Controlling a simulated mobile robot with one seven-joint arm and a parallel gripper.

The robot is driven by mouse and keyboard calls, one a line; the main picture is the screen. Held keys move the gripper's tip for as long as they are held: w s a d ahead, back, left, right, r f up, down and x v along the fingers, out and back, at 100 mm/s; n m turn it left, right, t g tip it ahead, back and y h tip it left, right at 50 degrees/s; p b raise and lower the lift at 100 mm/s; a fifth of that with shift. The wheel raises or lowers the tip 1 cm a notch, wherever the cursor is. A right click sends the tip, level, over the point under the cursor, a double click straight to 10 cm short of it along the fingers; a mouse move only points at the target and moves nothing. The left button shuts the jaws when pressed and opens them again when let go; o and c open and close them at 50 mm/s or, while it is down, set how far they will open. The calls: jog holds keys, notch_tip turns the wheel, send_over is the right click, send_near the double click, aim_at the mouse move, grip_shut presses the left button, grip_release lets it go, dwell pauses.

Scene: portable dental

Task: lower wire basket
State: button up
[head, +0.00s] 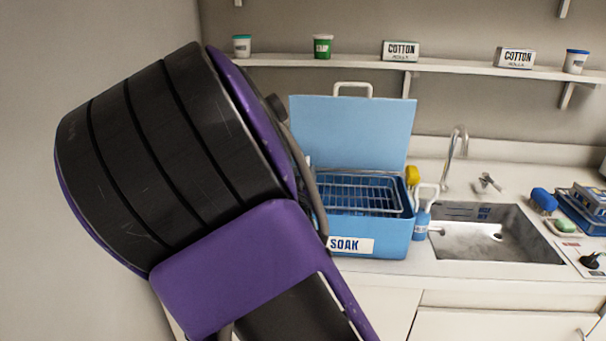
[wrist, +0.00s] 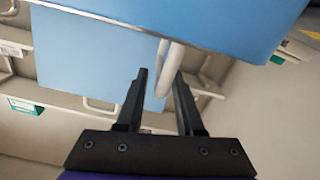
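The wire basket (head: 362,193) shows in the head view inside the blue tub (head: 380,238) with the SOAK label. Its rim is near the tub's top; its depth is hard to judge. The tub's blue lid (head: 355,128) stands open behind it. In the wrist view, which looks upside down, my gripper (wrist: 161,74) is open, fingers apart. A white loop handle (wrist: 169,62) appears between the fingertips, closer to the right one; contact cannot be told. A blue panel with a metal edge (wrist: 200,22) is close above. The head view hides my gripper behind my arm.
A shelf (head: 440,70) with cups and cotton boxes runs behind. My arm fills the left of the head view.

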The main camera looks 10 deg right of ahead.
grip_shut()
dwell(1.2)
